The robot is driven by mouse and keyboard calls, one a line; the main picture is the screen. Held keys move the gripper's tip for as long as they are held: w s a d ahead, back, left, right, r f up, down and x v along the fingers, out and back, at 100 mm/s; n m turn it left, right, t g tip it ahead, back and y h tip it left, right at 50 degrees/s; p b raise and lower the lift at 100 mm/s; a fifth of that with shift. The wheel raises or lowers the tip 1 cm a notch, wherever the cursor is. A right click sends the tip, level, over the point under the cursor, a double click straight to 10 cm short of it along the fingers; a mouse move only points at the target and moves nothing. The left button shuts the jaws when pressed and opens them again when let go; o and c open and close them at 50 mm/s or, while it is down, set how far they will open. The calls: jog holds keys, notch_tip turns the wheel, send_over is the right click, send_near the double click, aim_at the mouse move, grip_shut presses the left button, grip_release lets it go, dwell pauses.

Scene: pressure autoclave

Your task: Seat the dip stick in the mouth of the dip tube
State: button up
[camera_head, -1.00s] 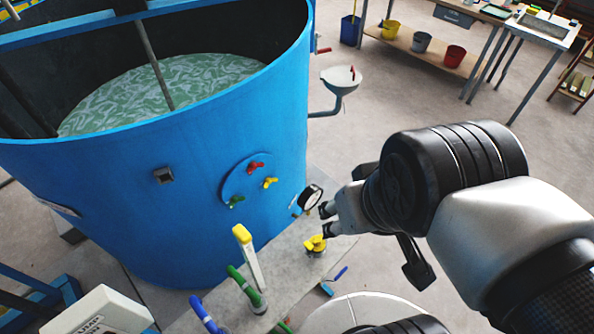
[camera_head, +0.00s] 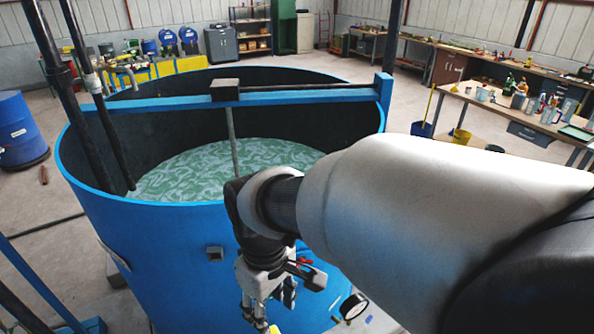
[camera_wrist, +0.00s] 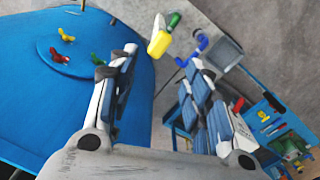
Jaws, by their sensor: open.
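My gripper (camera_head: 268,312) hangs down in front of the blue tank in the head view. In the wrist view my gripper (camera_wrist: 160,62) is open, its two blue-padded fingers apart with nothing between them. A yellow-handled stick with a pale shaft, apparently the dip stick (camera_wrist: 159,43), shows just beyond the fingertips, nearer the left finger. In the head view only a bit of yellow (camera_head: 274,329) shows under the gripper at the bottom edge. A green handle (camera_wrist: 175,18) and a blue handle (camera_wrist: 197,46) stand beside it. I cannot make out the dip tube's mouth.
The blue tank (camera_head: 175,240), open and holding greenish liquid, stands close to my gripper. A pressure gauge (camera_head: 354,306) is right of the gripper. Red and yellow valve handles (camera_wrist: 60,54) sit on the tank wall. A blue cart (camera_wrist: 262,108) with tools is at the lower right.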

notch_tip(320, 180, down, 13)
jog(key=shift+r+b, duration=0.1)
jog(key=shift+b, duration=0.4)
jog(key=f, duration=0.4)
jog(key=shift+w+f, duration=0.2)
grip_shut()
dwell(0.3)
